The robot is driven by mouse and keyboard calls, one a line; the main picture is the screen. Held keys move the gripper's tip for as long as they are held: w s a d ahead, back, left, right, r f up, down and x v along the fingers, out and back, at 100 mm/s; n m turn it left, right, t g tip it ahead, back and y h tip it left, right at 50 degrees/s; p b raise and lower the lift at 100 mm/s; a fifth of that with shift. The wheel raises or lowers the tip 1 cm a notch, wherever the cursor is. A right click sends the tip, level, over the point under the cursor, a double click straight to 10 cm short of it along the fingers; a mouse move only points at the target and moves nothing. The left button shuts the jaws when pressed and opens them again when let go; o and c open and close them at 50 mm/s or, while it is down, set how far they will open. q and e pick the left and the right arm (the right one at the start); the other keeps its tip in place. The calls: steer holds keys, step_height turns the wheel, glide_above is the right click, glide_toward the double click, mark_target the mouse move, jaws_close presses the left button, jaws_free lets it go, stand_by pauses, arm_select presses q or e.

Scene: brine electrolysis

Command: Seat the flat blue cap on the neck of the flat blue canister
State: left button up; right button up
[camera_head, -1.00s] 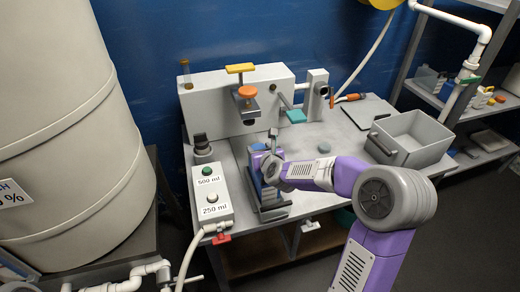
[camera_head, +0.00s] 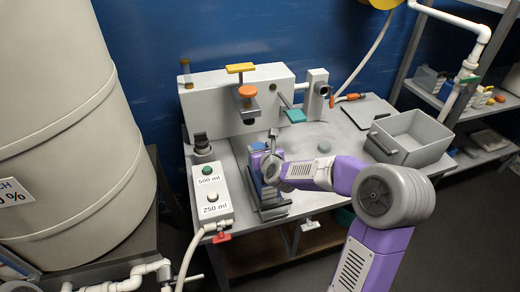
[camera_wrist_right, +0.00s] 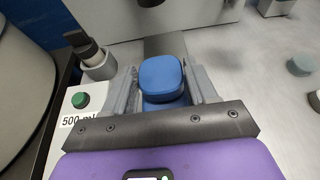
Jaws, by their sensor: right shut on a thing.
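My right gripper (camera_head: 270,165) is over the front left part of the bench, pointing down. In the right wrist view, a rounded, square-topped flat blue cap (camera_wrist_right: 161,78) lies between its two grey fingers, and the gripper is shut on it. More blue (camera_wrist_right: 163,103) shows just below the cap, probably the canister; whether the cap touches it or sits level on a neck cannot be told. In the head view the arm and gripper hide most of this spot. My left gripper is not in view.
A button box (camera_head: 212,204) marked 500 ml and 250 ml stands left of the gripper. Behind is a pale machine (camera_head: 215,105) with an orange knob (camera_head: 247,91). A round grey-green piece (camera_head: 324,146) and a grey bin (camera_head: 421,127) are to the right.

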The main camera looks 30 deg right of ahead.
steer(key=shift+s+f, duration=0.25)
steer(key=shift+f, duration=0.6)
steer(key=o, duration=1.1)
steer(key=shift+w+d+r+p, duration=0.15)
steer(key=shift+r+p, duration=0.45)
steer(key=shift+r, duration=0.45)
steer(key=shift+r+p, duration=1.35)
steer(key=shift+r, duration=1.45)
steer(key=shift+w, duration=0.1)
steer(key=shift+r, duration=0.1)
